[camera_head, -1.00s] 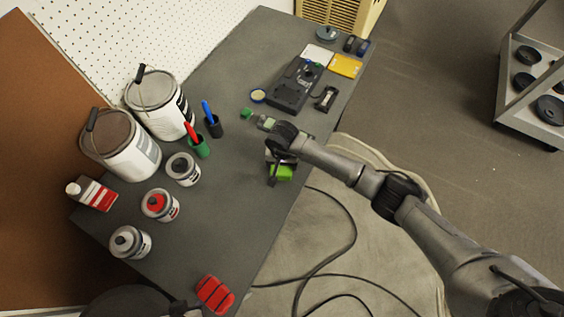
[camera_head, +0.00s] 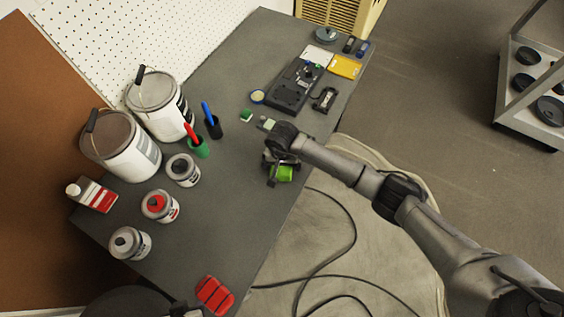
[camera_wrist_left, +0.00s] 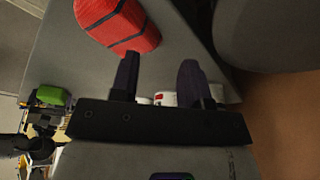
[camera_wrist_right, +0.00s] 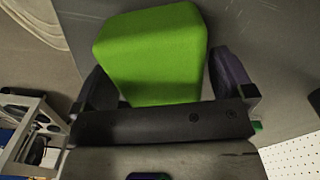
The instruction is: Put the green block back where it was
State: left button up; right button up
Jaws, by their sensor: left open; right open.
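A bright green block (camera_head: 285,174) is at the right edge of the workbench (camera_head: 225,215), at my right gripper (camera_head: 272,172). In the right wrist view the green block (camera_wrist_right: 150,50) fills the space between the open fingers of my right gripper (camera_wrist_right: 158,70). Whether a finger touches it is not clear. My left gripper (camera_wrist_left: 158,80) is open and empty in the left wrist view, with a red ribbed block (camera_wrist_left: 118,22) just beyond its fingers. The red block also shows at the bench's near end in the head view (camera_head: 214,295).
Paint buckets (camera_head: 122,148), small cans (camera_head: 160,206), and pen cups (camera_head: 213,127) stand along the left. A small green piece (camera_head: 246,116) lies beyond my right gripper. A dark device (camera_head: 296,88) is farther back. The middle of the bench is clear.

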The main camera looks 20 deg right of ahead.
notch_tip(320, 180, up, 12)
jog(key=p, duration=0.1)
jog(key=shift+p, duration=0.4)
jog(key=shift+a+f, duration=0.1)
jog(key=shift+f, duration=0.05)
